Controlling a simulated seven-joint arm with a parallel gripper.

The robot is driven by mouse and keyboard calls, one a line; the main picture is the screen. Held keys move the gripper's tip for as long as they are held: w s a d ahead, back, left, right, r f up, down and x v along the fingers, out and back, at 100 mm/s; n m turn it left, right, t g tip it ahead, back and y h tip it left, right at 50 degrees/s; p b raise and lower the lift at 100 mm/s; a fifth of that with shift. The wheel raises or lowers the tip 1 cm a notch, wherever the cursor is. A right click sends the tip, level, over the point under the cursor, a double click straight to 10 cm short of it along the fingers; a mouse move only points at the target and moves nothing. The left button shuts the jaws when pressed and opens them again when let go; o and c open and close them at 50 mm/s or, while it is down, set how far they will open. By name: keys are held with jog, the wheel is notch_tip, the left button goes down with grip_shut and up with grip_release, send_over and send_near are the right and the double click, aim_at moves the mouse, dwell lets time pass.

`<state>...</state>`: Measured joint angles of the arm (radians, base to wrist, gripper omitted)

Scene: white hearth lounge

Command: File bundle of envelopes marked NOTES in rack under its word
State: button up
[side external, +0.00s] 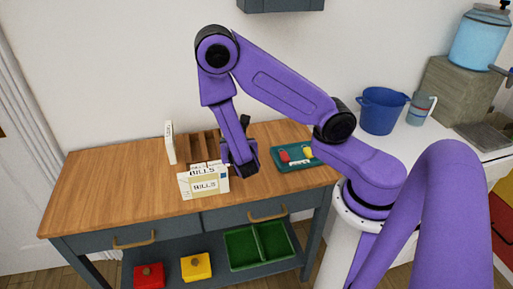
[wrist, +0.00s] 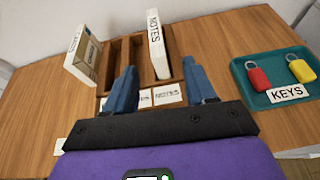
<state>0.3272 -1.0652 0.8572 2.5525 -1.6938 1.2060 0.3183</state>
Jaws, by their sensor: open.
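The white bundle marked NOTES (wrist: 158,45) stands upright in the right-hand slot of the wooden rack (wrist: 113,62), behind the NOTES label (wrist: 168,95). My gripper (wrist: 163,90) is open, its two blue fingers apart and empty in front of that bundle. In the side view my gripper (side external: 240,165) hangs over the front right of the rack (side external: 204,146); I cannot make out the NOTES bundle there. A second label beside NOTES is partly hidden by a finger.
A bundle marked BILLS (side external: 204,182) stands in front of the rack. Another white bundle (side external: 170,143) stands left of the rack. The table's left side is clear.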

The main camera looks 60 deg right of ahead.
jog(key=s+a+r+m+g+y, duration=0.3)
jog(key=s+r+m, duration=0.1)
jog(key=s, duration=0.3)
jog(key=s+a+r+m+g+y, duration=0.3)
jog(key=s+r+m+y, duration=0.1)
jog(key=s, duration=0.4)
jog(key=s+a+r+m+g+y, duration=0.3)
jog(key=s+a+r+m, duration=0.1)
jog(key=s, duration=0.4)
jog(key=shift+m, duration=0.9)
